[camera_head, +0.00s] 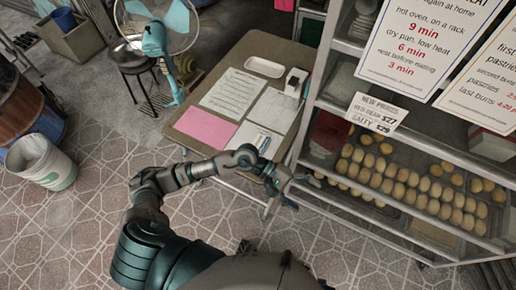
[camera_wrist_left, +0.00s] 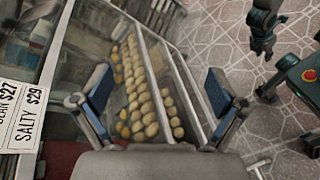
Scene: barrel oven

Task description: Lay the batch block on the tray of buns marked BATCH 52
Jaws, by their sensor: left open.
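Rows of round golden buns (camera_head: 410,185) lie on trays behind the glass of the display case at right. They also show in the left wrist view (camera_wrist_left: 140,95). No BATCH 52 mark is readable, so I cannot tell which tray bears it. A small white and black block (camera_head: 295,82) stands on the table; I cannot tell whether it is the batch block. My left gripper (camera_head: 284,187) is beside the case's lower left corner. In the left wrist view the left gripper (camera_wrist_left: 158,80) is open, its blue-padded fingers apart, with nothing between them.
The table (camera_head: 195,122) holds papers, a pink sheet (camera_head: 206,130) and a white dish (camera_head: 264,66). A price card (camera_head: 376,113) hangs on the case. A fan (camera_head: 165,25), stool (camera_head: 135,62) and white bucket (camera_head: 42,160) stand left. Tiled floor in front is clear.

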